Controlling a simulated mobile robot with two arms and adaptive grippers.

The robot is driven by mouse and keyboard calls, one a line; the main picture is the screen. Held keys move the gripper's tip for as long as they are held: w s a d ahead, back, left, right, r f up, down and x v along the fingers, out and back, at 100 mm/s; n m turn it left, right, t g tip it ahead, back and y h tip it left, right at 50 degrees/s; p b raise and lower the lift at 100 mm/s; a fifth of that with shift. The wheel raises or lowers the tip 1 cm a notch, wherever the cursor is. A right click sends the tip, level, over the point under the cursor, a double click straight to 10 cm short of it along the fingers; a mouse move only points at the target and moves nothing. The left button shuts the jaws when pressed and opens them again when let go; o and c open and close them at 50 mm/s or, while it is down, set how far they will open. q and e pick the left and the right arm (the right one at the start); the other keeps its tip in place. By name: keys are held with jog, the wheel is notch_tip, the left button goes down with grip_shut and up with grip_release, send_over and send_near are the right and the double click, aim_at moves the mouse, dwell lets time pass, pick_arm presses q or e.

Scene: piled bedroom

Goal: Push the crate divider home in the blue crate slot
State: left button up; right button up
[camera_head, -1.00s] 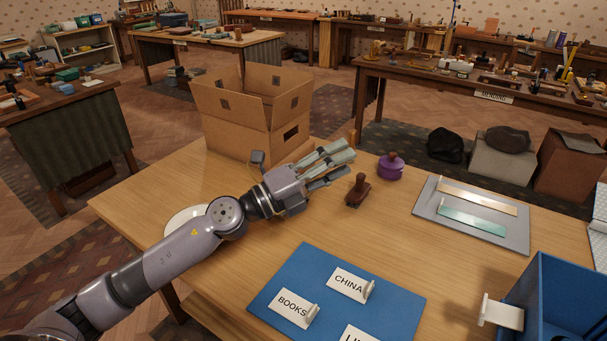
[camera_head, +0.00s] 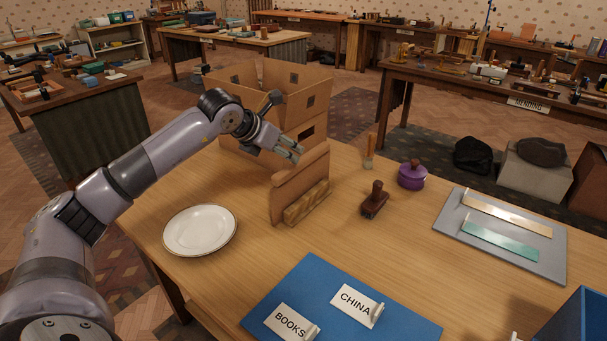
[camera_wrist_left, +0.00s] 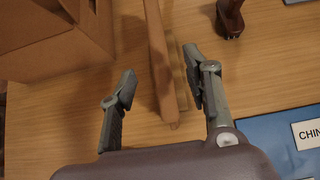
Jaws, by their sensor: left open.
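A brown upright panel (camera_head: 295,182), seemingly the divider, stands on edge in a wooden block (camera_head: 306,203) on the table. My left gripper (camera_head: 292,149) is open at the panel's far left side, near its top edge. In the left wrist view the panel (camera_wrist_left: 157,60) runs between the open fingers (camera_wrist_left: 160,88), with neither finger seen touching it. The block lies along its right side there. The blue crate (camera_head: 582,322) shows only in part at the bottom right corner; its slot is out of view. My right gripper is not in view.
An open cardboard box (camera_head: 238,85) stands behind the gripper. A plate (camera_head: 200,230) lies at left. A brown stamp (camera_head: 375,200), a purple pot (camera_head: 412,175) and a grey tray (camera_head: 480,258) stand right of the panel. A blue mat (camera_head: 300,280) lies in front.

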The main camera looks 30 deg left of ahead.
aim_at(301, 158)
pick_arm(q)
jog(key=p+x, duration=0.1)
jog(key=x, duration=0.4)
jog(key=shift+w+d+f, duration=0.1)
jog(key=shift+w+f, duration=0.05)
jog(key=shift+w, duration=0.05)
jog(key=p+x, duration=0.1)
jog(key=x, duration=0.3)
jog(key=shift+w+f, duration=0.15)
jog(key=shift+w, duration=0.15)
jog(key=shift+w+f, duration=0.35)
jog(key=shift+s, duration=0.1)
jog(key=shift+c, duration=0.5)
grip_shut()
